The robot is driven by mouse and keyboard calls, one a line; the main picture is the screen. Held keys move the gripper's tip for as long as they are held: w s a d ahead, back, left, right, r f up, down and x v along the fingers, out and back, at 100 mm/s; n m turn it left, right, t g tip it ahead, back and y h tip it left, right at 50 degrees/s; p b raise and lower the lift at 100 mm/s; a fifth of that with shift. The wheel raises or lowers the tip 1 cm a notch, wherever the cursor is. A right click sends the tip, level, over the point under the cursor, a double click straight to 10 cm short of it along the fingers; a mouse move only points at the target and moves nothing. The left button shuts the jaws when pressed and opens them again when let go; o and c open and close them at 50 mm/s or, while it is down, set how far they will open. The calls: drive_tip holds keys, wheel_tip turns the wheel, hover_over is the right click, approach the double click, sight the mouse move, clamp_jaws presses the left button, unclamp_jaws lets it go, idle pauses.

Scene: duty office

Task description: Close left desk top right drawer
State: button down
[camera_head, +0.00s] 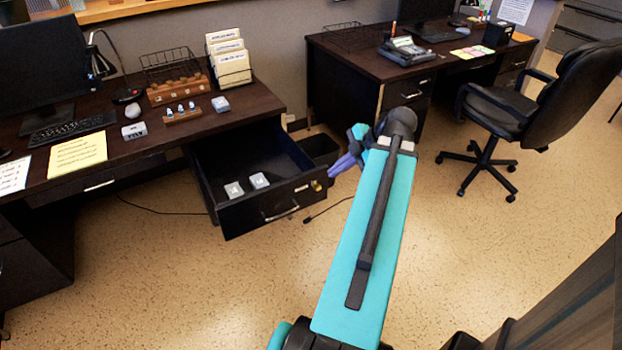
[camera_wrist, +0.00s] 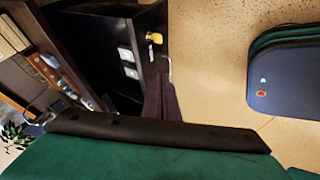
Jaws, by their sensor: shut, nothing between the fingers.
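The left desk's top right drawer (camera_head: 250,217) is pulled well out, with a black front, a metal handle (camera_head: 281,213) and a yellow lock or key (camera_head: 316,185) near its right corner. Two small white boxes (camera_head: 234,190) lie inside. The drawer also shows in the wrist view (camera_wrist: 93,62). My gripper (camera_head: 333,172) is shut and empty beside the right end of the drawer front. Its dark fingers (camera_wrist: 160,100) point toward the drawer front in the wrist view. I cannot tell whether they touch it.
The left desk (camera_head: 190,130) carries a monitor, keyboard, file holder and small items. A dark bin (camera_head: 320,149) stands behind the drawer. A second desk (camera_head: 345,62) and an office chair (camera_head: 560,90) are at the right. A cable lies on the floor.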

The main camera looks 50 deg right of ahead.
drive_tip(key=shift+d+f, duration=0.1)
approach(303, 184)
wheel_tip(303, 184, down, 3)
drive_tip(key=a, duration=0.2)
drive_tip(key=shift+w+d+f+p, duration=0.1)
drive_tip(key=shift+w+d+p, duration=0.15)
drive_tip(key=shift+w, duration=0.4)
drive_tip(key=shift+w+d+f+p, duration=0.1)
drive_tip(key=shift+w+d, duration=0.15)
drive_tip(key=shift+w, duration=0.45)
